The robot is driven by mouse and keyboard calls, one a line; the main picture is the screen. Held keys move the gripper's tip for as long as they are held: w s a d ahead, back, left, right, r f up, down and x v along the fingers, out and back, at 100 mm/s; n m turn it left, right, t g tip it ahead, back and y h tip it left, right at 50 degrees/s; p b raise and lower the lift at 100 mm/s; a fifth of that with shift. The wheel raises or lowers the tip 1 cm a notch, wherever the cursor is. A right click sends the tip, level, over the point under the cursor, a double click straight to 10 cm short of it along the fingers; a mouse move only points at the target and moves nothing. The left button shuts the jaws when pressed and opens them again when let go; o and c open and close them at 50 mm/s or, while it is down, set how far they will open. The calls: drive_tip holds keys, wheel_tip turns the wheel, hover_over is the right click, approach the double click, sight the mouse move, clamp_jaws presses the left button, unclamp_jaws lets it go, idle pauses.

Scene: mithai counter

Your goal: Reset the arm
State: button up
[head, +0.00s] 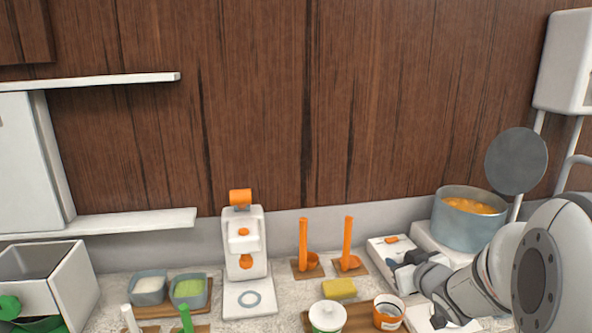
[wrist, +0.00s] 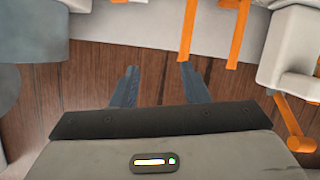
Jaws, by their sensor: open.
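My arm reaches in from the right in the head view, and my gripper (head: 396,268) is at its left end, above the right part of the counter. It appears in front of a white box-like unit with an orange part (head: 391,240). In the wrist view my gripper (wrist: 158,84) has its two dark fingers apart, with only brown wood panelling between them. It is open and empty. The wrist picture looks upside down, with orange handles (wrist: 238,30) at its top.
A grey pot of orange food (head: 461,233) stands behind my arm. Two orange ladles (head: 303,245), a yellow sponge (head: 339,289), a white lidded jar (head: 327,317), and an orange-and-white tub (head: 388,313) are left of it. A white press-like machine (head: 244,245) stands mid-counter; the space above is clear.

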drive_tip(key=s+a+f+m+g+b, duration=0.1)
drive_tip(key=s+a+f+g, duration=0.2)
drive_tip(key=s, duration=0.5)
drive_tip(key=s+a+f+m+g+h+b, duration=0.1)
drive_tip(key=s+a+f+g+b, duration=0.1)
drive_tip(key=s, duration=0.7)
drive_tip(key=s+a+f+m+g+b, duration=0.2)
drive_tip(key=s+a+f+g, duration=0.1)
drive_tip(key=s+g, duration=0.3)
drive_tip(key=shift+s+a+f, duration=0.35)
drive_tip(key=shift+s+a, duration=0.5)
drive_tip(key=shift+s, duration=0.3)
drive_tip(key=shift+c, duration=0.5)
